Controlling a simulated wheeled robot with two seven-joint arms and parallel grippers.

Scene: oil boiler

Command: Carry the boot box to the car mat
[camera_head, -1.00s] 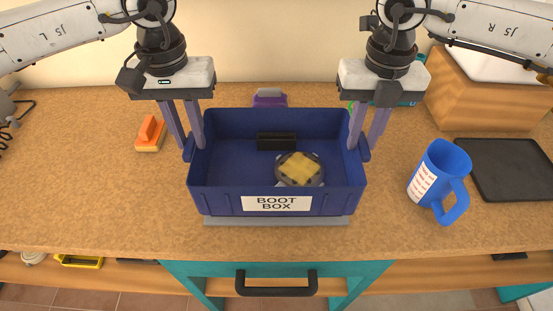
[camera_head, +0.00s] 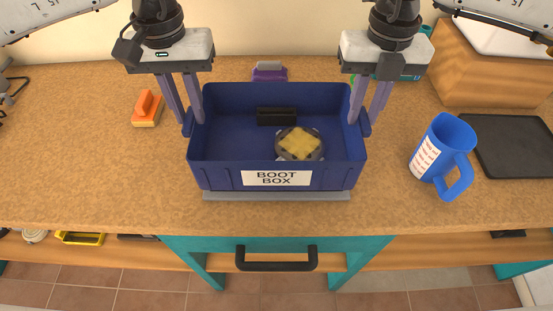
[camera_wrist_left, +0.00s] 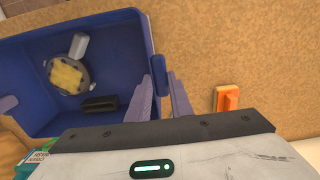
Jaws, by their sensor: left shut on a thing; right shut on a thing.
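The blue boot box (camera_head: 222,175) stands in the middle of the bench, upright, with a white "BOOT BOX" label on its front. It holds a dark round thing with a yellow top (camera_head: 299,143) and a black block (camera_head: 276,116). My left gripper (camera_head: 190,115) is shut on the box's left side wall, which also shows in the left wrist view (camera_wrist_left: 138,45). My right gripper (camera_head: 364,115) is shut on its right side wall. A thin grey slab (camera_head: 276,196) shows under the box's front edge. A flat dark mat-like slab (camera_head: 515,150) lies at the right; I cannot tell which is the car mat.
A blue mug (camera_head: 438,150) stands between the box and the dark slab. A wooden box (camera_head: 480,80) is behind it. An orange brush-like thing (camera_head: 147,108) lies left of the box, and a purple thing (camera_head: 269,72) behind it. The bench's left and front left are clear.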

